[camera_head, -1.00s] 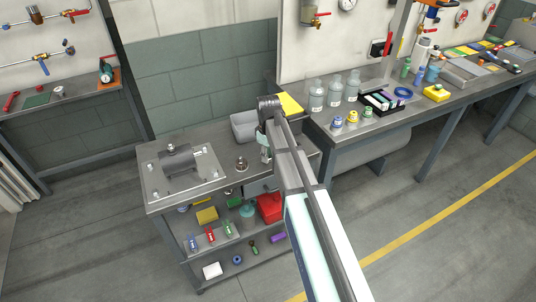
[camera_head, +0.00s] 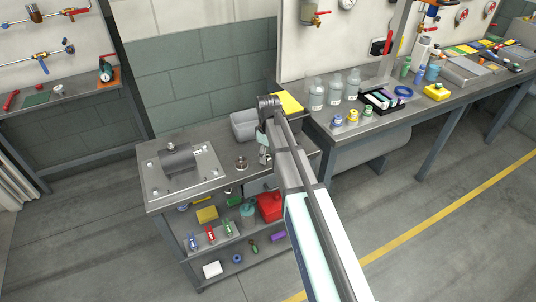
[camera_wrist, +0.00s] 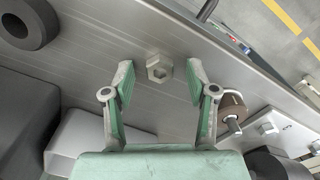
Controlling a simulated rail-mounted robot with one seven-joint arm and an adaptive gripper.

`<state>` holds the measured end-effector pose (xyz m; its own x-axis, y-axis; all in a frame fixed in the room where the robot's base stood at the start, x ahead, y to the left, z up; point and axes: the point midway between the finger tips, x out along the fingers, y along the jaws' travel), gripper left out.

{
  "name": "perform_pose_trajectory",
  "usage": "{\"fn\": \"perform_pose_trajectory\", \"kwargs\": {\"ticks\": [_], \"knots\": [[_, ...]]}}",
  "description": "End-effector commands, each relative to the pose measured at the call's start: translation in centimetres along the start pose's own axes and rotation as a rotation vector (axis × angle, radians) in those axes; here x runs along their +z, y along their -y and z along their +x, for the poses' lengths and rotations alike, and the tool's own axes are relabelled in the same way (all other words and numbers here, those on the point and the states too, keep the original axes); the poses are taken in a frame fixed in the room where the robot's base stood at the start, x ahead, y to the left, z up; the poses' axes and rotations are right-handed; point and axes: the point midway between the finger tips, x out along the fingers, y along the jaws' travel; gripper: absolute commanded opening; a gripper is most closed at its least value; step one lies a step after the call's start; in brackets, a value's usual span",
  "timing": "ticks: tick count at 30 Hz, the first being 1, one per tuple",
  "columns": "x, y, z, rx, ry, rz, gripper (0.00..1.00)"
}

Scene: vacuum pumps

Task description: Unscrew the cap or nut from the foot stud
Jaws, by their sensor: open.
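My gripper (camera_wrist: 158,88) has its two green fingers spread apart, pointing at the grey metal bench top. A metal hex nut or cap (camera_wrist: 158,69) shows between the fingertips, with a gap on each side. I cannot tell whether a stud is under it. A brown disc (camera_wrist: 232,107) with a metal stud and nut lies just right of the right finger. In the head view my gripper (camera_head: 264,156) is over the right part of the cart top, and the arm partly hides it. A grey cylindrical body (camera_head: 177,158) sits on a metal plate (camera_head: 205,186) with studs at its corners.
A round metal part (camera_head: 242,163) stands between the plate and my gripper. A grey bin (camera_head: 243,125) stands behind, and a yellow item (camera_head: 289,103) is at the back right. The cart's lower shelves hold several parts. The plate edge (camera_wrist: 282,132) shows close right in the wrist view.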

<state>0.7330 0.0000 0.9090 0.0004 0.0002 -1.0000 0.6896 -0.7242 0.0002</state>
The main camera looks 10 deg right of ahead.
Motion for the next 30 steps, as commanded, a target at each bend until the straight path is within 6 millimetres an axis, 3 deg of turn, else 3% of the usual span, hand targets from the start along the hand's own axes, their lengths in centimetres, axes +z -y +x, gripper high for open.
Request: {"fn": "perform_pose_trajectory", "kwargs": {"ticks": [5, 18, 24, 30], "knots": [[-0.1, -0.1, -1.6, 0.001, -0.001, 0.000, 0.57], [-0.1, -0.1, -9.6, 0.002, -0.002, 0.000, 0.57], [0.0, 0.0, -11.5, 0.000, -0.001, 0.000, 0.57], [0.0, 0.0, -11.9, 0.000, 0.000, 0.000, 0.57]]}}
